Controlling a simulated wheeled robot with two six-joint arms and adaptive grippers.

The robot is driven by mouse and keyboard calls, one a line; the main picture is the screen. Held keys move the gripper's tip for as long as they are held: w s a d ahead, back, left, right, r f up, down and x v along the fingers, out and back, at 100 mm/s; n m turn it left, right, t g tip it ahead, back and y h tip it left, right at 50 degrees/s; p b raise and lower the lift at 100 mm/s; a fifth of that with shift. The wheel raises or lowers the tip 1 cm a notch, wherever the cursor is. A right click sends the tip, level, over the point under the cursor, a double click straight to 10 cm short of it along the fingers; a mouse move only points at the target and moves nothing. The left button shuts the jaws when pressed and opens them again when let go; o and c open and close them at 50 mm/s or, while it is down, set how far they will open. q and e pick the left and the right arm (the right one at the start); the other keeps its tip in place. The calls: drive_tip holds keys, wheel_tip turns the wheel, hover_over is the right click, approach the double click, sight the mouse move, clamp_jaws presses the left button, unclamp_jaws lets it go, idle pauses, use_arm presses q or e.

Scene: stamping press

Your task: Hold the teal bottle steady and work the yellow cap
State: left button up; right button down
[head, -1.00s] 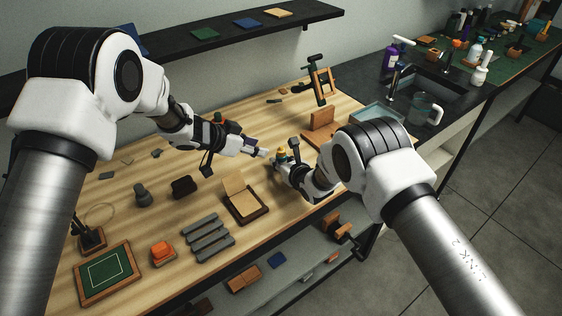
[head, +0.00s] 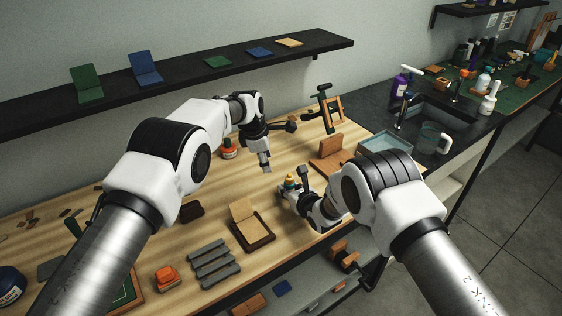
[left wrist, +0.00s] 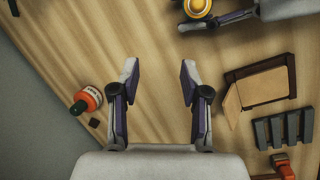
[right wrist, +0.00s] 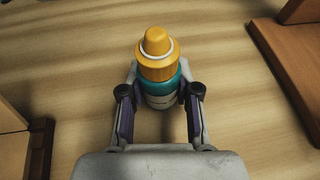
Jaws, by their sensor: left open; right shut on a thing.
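The teal bottle (right wrist: 160,92) stands upright in the right wrist view, with the yellow cap (right wrist: 156,52) on its top. My right gripper (right wrist: 160,100) is shut around the bottle's body below the cap. In the head view the yellow cap (head: 290,178) shows small at my right gripper (head: 286,190). My left gripper (left wrist: 160,75) is open and empty above the table, pointing down. In the head view my left gripper (head: 266,166) is behind and left of the bottle. In the left wrist view the cap (left wrist: 197,6) is at the top edge, away from the fingers.
A bottle with an orange top (left wrist: 86,100) stands left of my left gripper; it also shows in the head view (head: 228,149). A wooden box with an open flap (head: 253,236) and grey slats (head: 213,264) lie nearer. A wooden stand (head: 330,157) is behind the right gripper.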

sight(287, 175)
use_arm(q)
drive_tip(key=shift+n+g+h, duration=0.9)
drive_tip(key=s+d, duration=0.1)
drive_tip(key=d, duration=0.2)
drive_tip(key=s+d+r, duration=0.1)
drive_tip(key=shift+s+d, duration=0.3)
drive_tip(key=x, duration=0.4)
drive_tip(key=shift+d+f, duration=0.1)
drive_tip(key=shift+f, duration=0.25)
drive_tip(key=shift+r, duration=0.15)
clamp_jaws()
drive_tip(key=shift+c, duration=0.2)
unclamp_jaws()
